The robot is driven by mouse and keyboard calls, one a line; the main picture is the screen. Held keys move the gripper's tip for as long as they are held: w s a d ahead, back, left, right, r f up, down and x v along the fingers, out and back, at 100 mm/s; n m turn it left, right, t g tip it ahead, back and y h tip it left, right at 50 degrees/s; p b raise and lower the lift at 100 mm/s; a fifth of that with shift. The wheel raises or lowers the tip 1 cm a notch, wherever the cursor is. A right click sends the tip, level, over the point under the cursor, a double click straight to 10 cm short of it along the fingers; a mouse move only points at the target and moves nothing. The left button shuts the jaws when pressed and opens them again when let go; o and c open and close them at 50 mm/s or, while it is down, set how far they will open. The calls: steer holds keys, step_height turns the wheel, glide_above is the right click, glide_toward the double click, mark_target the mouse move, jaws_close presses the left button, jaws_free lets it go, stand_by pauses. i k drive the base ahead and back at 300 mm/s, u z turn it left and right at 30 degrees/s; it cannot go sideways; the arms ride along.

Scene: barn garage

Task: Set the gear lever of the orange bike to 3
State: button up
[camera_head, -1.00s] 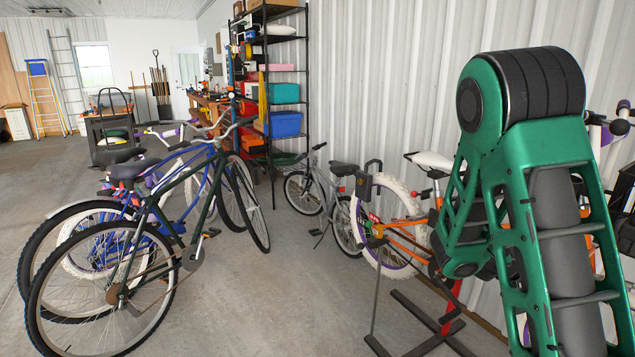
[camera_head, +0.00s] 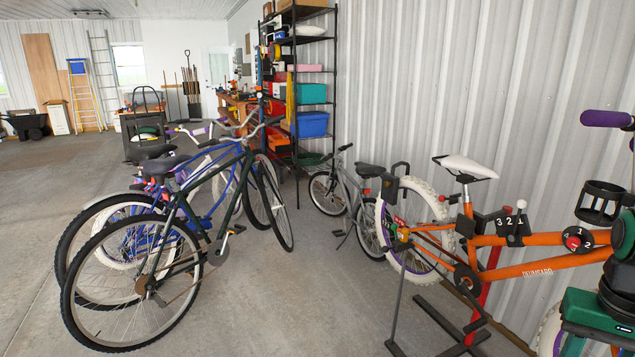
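The orange bike (camera_head: 540,268) stands at the right, cut by the right edge. On its frame sits a black gear plate (camera_head: 508,230) marked 3, 2, 1 from left to right. A gear lever with a pale knob (camera_head: 521,205) stands at the plate's right end, by the 1; its exact notch is too small to tell. Further right on the frame is a round black dial with a red knob (camera_head: 573,243) and the marks 1 and 2. Green and black parts of my arm show at the lower right edge, right of the lever. My gripper's fingers are not visible.
A black ring-shaped holder (camera_head: 600,202) and a purple handlebar grip (camera_head: 606,118) rise at the right. A white saddle (camera_head: 466,167) is left of the lever. A red stand post (camera_head: 485,280) is below. Several bikes (camera_head: 150,250) stand left; the floor between is clear.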

mark_target(521, 204)
steer(key=z, duration=1.15)
